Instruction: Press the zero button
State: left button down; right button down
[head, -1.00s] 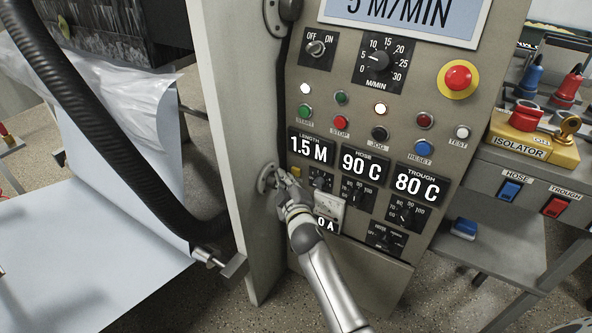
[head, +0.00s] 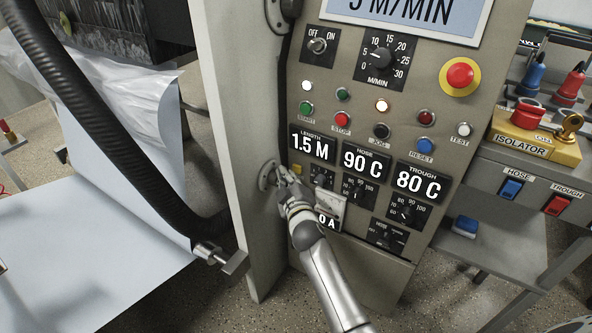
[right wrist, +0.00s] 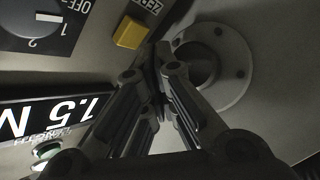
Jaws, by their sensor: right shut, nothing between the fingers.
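The zero button is a small yellow square button (head: 297,169) on the left edge of the grey control panel, just below the 1.5 M length display (head: 311,147). In the right wrist view the yellow button (right wrist: 130,32) shows large, with a partly cut-off "ZERO" label beside it. My right gripper (head: 282,174) is shut and empty, with its tips close to the button, slightly left of and below it in the head view. In the wrist view the fingertips (right wrist: 158,62) are beside the button; whether they touch the panel cannot be told. My left gripper is not in view.
A round metal flange (head: 267,176) on the pillar is right beside the fingertips. Knobs and the hose display (head: 362,163) lie to the right. My right arm partly covers the ammeter (head: 331,212). A black hose (head: 110,125) hangs at left.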

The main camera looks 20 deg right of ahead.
jog(key=shift+d, duration=0.15)
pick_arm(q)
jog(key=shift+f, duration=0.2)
pick_arm(e)
jog(key=shift+w+d, duration=0.2)
jog(key=shift+w, duration=0.05)
jog(key=shift+w+d, duration=0.25)
jog(key=shift+d, duration=0.1)
dwell(0.6)
dwell(0.4)
jog(key=shift+s+a, duration=0.5)
jog(key=shift+a, duration=0.15)
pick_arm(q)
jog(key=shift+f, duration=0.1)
pick_arm(e)
jog(key=shift+s+a, duration=0.1)
